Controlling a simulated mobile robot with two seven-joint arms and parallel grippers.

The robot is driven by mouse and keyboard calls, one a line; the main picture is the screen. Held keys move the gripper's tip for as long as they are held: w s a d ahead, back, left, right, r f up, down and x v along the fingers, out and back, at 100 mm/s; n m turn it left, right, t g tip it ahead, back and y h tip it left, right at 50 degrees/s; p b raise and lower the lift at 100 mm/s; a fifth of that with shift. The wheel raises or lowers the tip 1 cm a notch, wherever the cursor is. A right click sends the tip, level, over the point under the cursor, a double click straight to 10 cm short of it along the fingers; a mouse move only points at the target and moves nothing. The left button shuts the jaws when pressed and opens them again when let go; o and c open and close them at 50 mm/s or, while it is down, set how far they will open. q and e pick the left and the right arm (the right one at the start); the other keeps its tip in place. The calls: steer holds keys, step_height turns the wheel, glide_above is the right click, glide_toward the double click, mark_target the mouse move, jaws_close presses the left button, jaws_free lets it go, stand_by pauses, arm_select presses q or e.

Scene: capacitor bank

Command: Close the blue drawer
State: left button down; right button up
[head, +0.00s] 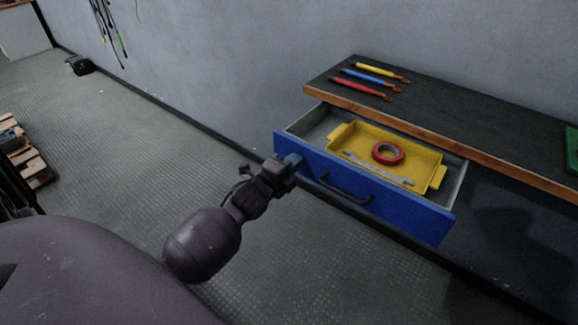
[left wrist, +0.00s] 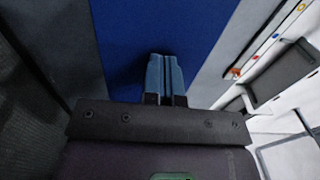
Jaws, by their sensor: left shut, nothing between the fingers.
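The blue drawer (head: 410,218) stands pulled out from under the dark workbench in the head view. It has a dark handle (head: 345,190) on its front. A yellow tray (head: 429,165) lies in it, holding a red tape roll (head: 388,153) and a wrench (head: 378,169). My left gripper (head: 293,160) is at the left part of the drawer front, left of the handle. Its blue fingers are shut and empty. In the left wrist view the fingertips (left wrist: 165,58) point at the blue front (left wrist: 155,25); I cannot tell whether they touch it. My right gripper is not in view.
The workbench top (head: 450,110) carries a yellow, a blue and a red-handled tool (head: 362,84) at its left end and a green item (head: 572,150) at the right. A wooden pallet (head: 28,165) is at the far left. The floor left of the drawer is clear.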

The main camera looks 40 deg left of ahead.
mark_target(337, 124)
arm_select(q)
steer(key=w+b, duration=0.1)
steer(key=w, duration=0.6)
steer(key=w+b, duration=0.2)
steer(key=w, duration=0.5)
steer(key=w+b, duration=0.1)
steer(key=w, duration=0.6)
steer(key=shift+w+d+f, duration=0.25)
steer(key=shift+w+d, duration=0.05)
steer(key=shift+d, duration=0.05)
steer(key=shift+w+b, duration=0.3)
steer(key=shift+w+r, duration=0.15)
steer(key=shift+r, duration=0.4)
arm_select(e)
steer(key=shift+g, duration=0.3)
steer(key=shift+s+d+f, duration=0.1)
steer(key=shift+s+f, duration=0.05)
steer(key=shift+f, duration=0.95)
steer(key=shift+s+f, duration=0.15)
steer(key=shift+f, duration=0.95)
